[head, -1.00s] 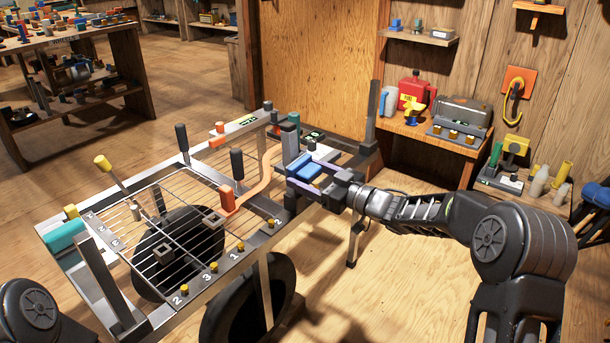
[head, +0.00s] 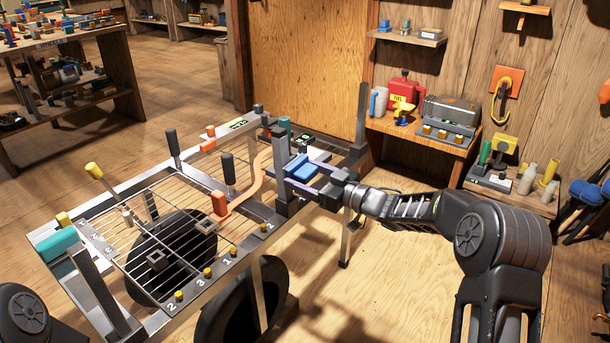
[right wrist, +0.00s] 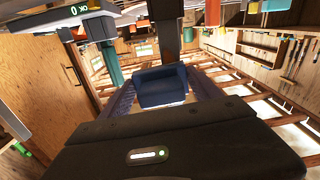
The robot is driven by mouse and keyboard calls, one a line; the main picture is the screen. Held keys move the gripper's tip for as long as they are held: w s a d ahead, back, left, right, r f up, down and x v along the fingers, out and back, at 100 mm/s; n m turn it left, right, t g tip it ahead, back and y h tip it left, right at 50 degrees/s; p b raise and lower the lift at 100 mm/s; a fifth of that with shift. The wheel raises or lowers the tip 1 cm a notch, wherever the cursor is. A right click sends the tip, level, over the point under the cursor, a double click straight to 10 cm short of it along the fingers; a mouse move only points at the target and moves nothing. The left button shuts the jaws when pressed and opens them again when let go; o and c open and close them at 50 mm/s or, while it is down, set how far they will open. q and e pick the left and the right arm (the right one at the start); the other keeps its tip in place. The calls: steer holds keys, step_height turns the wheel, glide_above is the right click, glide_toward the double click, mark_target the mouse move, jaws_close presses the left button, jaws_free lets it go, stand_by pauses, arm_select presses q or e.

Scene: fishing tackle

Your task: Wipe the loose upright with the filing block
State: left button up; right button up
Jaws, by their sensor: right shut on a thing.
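My right gripper (head: 290,178) reaches in from the right over the far right corner of the metal cart frame (head: 190,313). Its two bluish fingers are shut on a blue block, taken as the filing block (head: 301,167). The block also shows between the fingers in the right wrist view (right wrist: 162,86). A dark grey post, likely the loose upright (head: 280,150), stands just beyond the block. A dark post also rises behind the block in the right wrist view (right wrist: 167,35). Whether block and post touch cannot be told. My left gripper is out of view.
An orange curved handle (head: 245,195) and a black-gripped lever (head: 228,170) rise from the cart near the post. A tall dark post (head: 361,115) stands behind my right gripper. A bench with a red can (head: 404,90) is farther back. Floor to the right front is clear.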

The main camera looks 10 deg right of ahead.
steer(key=shift+s+a, duration=0.1)
steer(key=shift+s+a+b, duration=0.15)
steer(key=shift+s+a, duration=0.4)
steer(key=shift+a, duration=0.25)
steer(key=shift+s+a+b, duration=0.15)
steer(key=shift+s+a, duration=0.4)
steer(key=shift+a, duration=0.2)
steer(key=shift+r, duration=0.1)
steer(key=p+v, duration=0.1)
steer(key=v, duration=0.5)
steer(key=shift+d, duration=0.1)
